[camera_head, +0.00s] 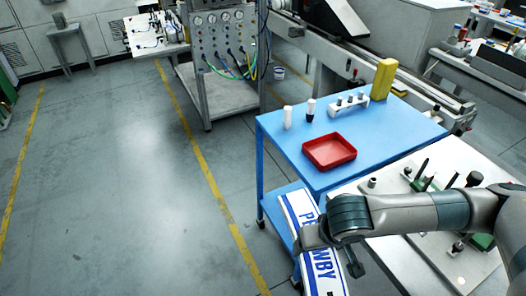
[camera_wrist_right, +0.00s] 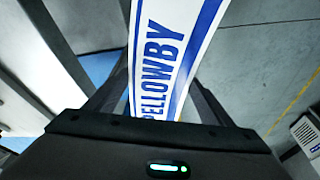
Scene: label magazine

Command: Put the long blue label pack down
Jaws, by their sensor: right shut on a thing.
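The long blue label pack (camera_head: 298,208) is a long white pack with blue stripes and blue lettering. In the head view it lies below and in front of the blue cart's near left corner, partly covered by my right arm. My right gripper (camera_head: 328,250) is shut on it. In the right wrist view the pack (camera_wrist_right: 178,50) runs up between the fingers of my right gripper (camera_wrist_right: 155,95), with "PELLOWBY" readable along it. I cannot tell whether the pack touches the cart's lower shelf (camera_head: 275,212). My left gripper is out of view.
A pale table (camera_head: 400,255) with fixtures stands at the right under my arm. The floor at the left is clear.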

